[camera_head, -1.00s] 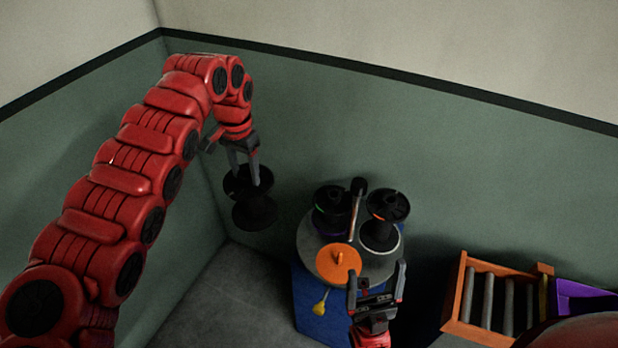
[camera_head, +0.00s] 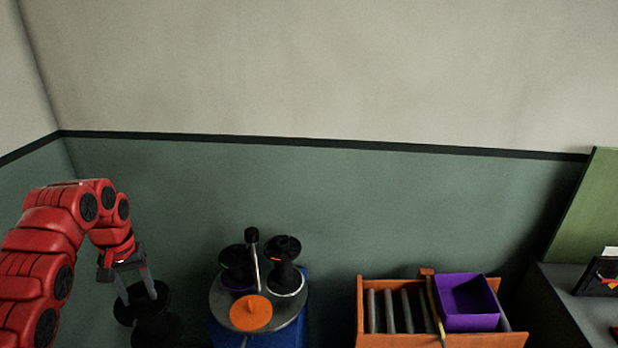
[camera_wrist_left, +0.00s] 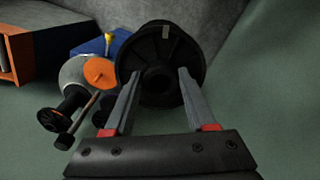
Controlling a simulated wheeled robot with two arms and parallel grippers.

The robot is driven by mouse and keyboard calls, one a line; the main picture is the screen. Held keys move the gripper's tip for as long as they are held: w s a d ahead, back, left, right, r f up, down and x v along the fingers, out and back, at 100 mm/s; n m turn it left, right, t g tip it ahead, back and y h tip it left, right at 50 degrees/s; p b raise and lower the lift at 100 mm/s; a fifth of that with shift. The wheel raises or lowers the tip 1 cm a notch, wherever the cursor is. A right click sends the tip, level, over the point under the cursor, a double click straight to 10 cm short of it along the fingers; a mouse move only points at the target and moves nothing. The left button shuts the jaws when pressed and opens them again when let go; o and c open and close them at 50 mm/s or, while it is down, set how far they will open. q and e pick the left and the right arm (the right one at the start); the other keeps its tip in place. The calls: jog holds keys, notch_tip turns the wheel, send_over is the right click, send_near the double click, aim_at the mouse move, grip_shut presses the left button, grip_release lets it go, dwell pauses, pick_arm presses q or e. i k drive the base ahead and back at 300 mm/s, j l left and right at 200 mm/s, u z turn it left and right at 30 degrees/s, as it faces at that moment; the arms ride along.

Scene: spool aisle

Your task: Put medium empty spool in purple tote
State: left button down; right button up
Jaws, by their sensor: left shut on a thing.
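My left gripper (camera_head: 137,290) is shut on a black empty spool (camera_head: 153,325), which it holds by the upper flange side, clear of the other spools. In the left wrist view the spool (camera_wrist_left: 160,62) fills the space between the two grey fingers (camera_wrist_left: 157,92). The purple tote (camera_head: 466,318) stands upright at the right of the head view, on an orange-framed roller rack (camera_head: 430,341). Its inside looks dark and empty. My right gripper is not in the head view now.
A dark bench (camera_head: 572,302) is at far right. Walls close the back and left.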

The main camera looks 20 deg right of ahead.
aim_at(458, 310)
jog(key=i+l+z, duration=0.25)
jog(key=l+z, duration=0.25)
jog(key=i+l+z, duration=0.3)
jog(key=z, duration=0.15)
jog(key=i+l, duration=0.15)
jog(key=l, duration=0.15)
